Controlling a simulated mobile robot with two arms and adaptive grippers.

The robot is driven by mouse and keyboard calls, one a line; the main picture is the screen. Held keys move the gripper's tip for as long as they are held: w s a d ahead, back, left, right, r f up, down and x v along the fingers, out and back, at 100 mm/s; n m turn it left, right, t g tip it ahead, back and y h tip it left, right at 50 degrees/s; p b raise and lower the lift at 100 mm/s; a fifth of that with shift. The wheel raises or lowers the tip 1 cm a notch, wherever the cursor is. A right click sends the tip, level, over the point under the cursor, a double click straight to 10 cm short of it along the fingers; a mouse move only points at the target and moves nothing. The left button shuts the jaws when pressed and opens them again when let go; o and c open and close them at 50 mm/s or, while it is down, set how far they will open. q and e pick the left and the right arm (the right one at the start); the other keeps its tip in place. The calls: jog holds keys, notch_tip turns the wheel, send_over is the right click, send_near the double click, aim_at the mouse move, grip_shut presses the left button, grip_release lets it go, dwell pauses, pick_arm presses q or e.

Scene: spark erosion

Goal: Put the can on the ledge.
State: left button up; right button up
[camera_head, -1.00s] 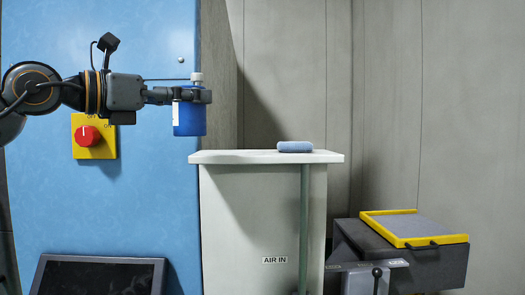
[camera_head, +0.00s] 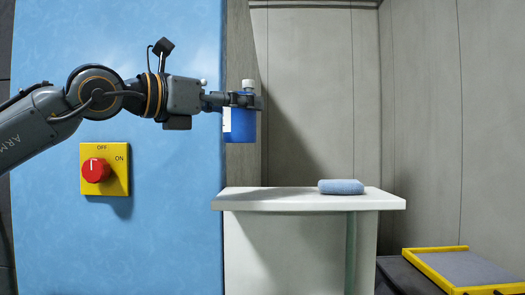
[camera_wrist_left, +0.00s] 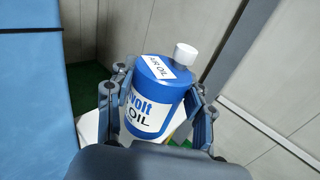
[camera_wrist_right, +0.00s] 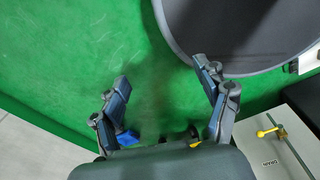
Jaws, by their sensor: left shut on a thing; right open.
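The can (camera_head: 240,127) is blue with a white cap and a white label. In the left wrist view the can (camera_wrist_left: 152,105) reads "OIL". My left gripper (camera_head: 246,100) is shut on it and holds it upright in the air. The ledge (camera_head: 290,200) is the white top of a pale cabinet, and the can is above its left part with a clear gap below. My right gripper (camera_wrist_right: 165,95) shows only in the right wrist view, open and empty, above a green floor.
A blue-grey pad (camera_head: 341,187) lies on the right part of the ledge; the left part is bare. A blue panel with a red knob (camera_head: 96,170) stands at left. A yellow-framed tray (camera_head: 470,268) is at lower right. Grey walls stand behind.

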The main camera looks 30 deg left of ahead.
pick_arm(q)
jog(key=w+f, duration=0.5)
jog(key=f, duration=0.1)
jog(key=shift+w+f+p, duration=0.2)
jog(key=shift+w+p, duration=0.15)
jog(key=shift+w, duration=0.05)
notch_tip(320, 180, down, 2)
jog(key=shift+w+f+b, duration=0.1)
jog(key=shift+f+b, duration=0.15)
jog(key=shift+b, duration=0.05)
jog(key=shift+w+f, duration=0.1)
jog(key=shift+f, duration=0.2)
jog(key=shift+a, duration=0.1)
jog(key=shift+f, duration=0.2)
jog(key=o, duration=1.4)
jog(key=shift+c, duration=0.2)
pick_arm(e)
jog(key=shift+w+a+r, duration=0.25)
jog(key=shift+w+a, duration=0.1)
jog(key=shift+w, duration=0.3)
pick_arm(q)
jog(key=shift+r, duration=0.15)
pick_arm(e)
jog(key=shift+r, duration=0.15)
